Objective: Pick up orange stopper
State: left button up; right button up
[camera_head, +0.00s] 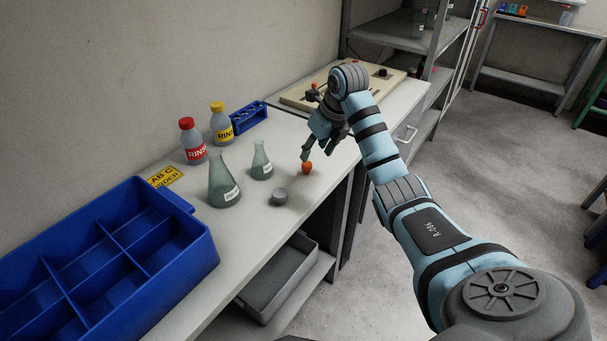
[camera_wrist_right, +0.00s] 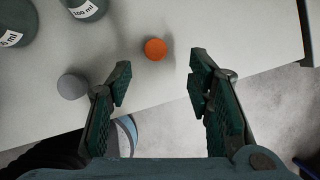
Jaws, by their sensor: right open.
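The orange stopper (camera_head: 307,168) stands on the white bench near its front edge. It also shows in the right wrist view (camera_wrist_right: 155,49), beyond the fingertips and roughly between their lines. My right gripper (camera_head: 318,150) is open and empty, just above and behind the stopper in the head view. Its two green-padded fingers (camera_wrist_right: 158,80) are spread apart in the wrist view, and neither touches the stopper. My left gripper is not in view.
A grey stopper (camera_head: 279,197) sits left of the orange one. Two glass flasks (camera_head: 222,182) (camera_head: 261,162) stand behind it, with red-capped (camera_head: 192,143) and yellow-capped (camera_head: 221,126) bottles. A blue divided bin (camera_head: 205,257) fills the near left. The bench's front edge is close.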

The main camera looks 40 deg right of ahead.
aim_at(308, 165)
jog(key=x, duration=0.4)
jog(key=b+x, duration=0.1)
jog(key=x, duration=0.1)
jog(key=shift+w+a+f, duration=0.2)
jog(key=shift+a, duration=0.1)
jog(key=c, duration=0.9)
